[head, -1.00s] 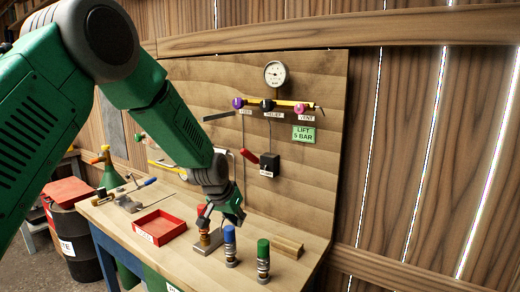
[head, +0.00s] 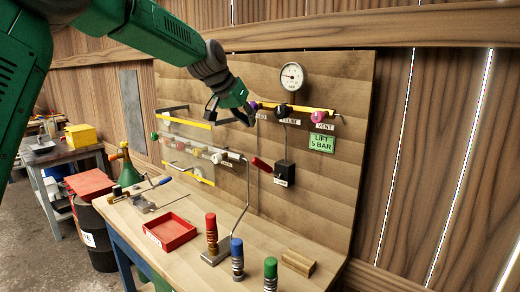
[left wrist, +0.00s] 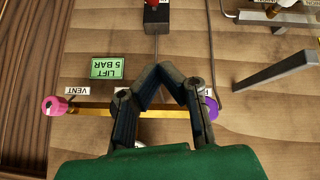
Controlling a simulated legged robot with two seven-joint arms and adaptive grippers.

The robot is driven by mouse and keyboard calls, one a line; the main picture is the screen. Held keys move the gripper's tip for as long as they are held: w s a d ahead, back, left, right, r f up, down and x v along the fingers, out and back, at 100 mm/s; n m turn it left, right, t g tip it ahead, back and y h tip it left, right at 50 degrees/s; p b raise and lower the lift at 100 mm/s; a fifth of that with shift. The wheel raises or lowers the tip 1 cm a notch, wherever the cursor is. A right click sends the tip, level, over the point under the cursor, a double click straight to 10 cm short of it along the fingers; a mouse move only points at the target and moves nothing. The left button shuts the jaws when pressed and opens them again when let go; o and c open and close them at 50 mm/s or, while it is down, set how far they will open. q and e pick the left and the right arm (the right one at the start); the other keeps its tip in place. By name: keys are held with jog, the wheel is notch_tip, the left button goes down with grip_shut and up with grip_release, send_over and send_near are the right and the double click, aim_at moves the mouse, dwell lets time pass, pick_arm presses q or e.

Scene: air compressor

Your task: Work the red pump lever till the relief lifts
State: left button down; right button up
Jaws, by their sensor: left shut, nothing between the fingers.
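A red-handled lever (head: 262,164) sticks out up and left of a small black box (head: 284,173) on the wooden board. In the left wrist view, the box (left wrist: 157,14) is at the top edge with a bit of red above it. My left gripper (head: 248,119) is raised in front of the board near the purple knob (head: 255,106), above and apart from the red lever. Its fingertips (left wrist: 160,70) meet with nothing between them. The gauge (head: 291,77) has a white dial; its reading is too small to tell. My right gripper is not in view.
A yellow bar carries the black relief knob (head: 281,110) and pink vent knob (head: 318,116). A green "LIFT 5 BAR" sign (head: 321,144) hangs below. Red (head: 211,228), blue (head: 237,246) and green (head: 270,268) topped cylinders and a red tray (head: 170,231) stand on the bench.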

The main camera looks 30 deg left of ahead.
pick_arm(q)
jog(key=p, duration=0.1)
send_over(267, 169)
jog(key=w+a, duration=0.2)
jog(key=a, duration=0.1)
notch_tip(267, 169, down, 7)
jog(key=f, duration=0.1)
jog(key=s+f, duration=0.1)
jog(key=d+f, duration=0.1)
jog(key=shift+s+p, duration=0.25)
jog(key=shift+p, duration=0.15)
jog(key=shift+s+f, duration=0.3)
jog(key=shift+s, duration=0.15)
jog(key=shift+d+f, duration=0.1)
jog(key=shift+f, duration=0.05)
jog(key=shift+w, duration=0.1)
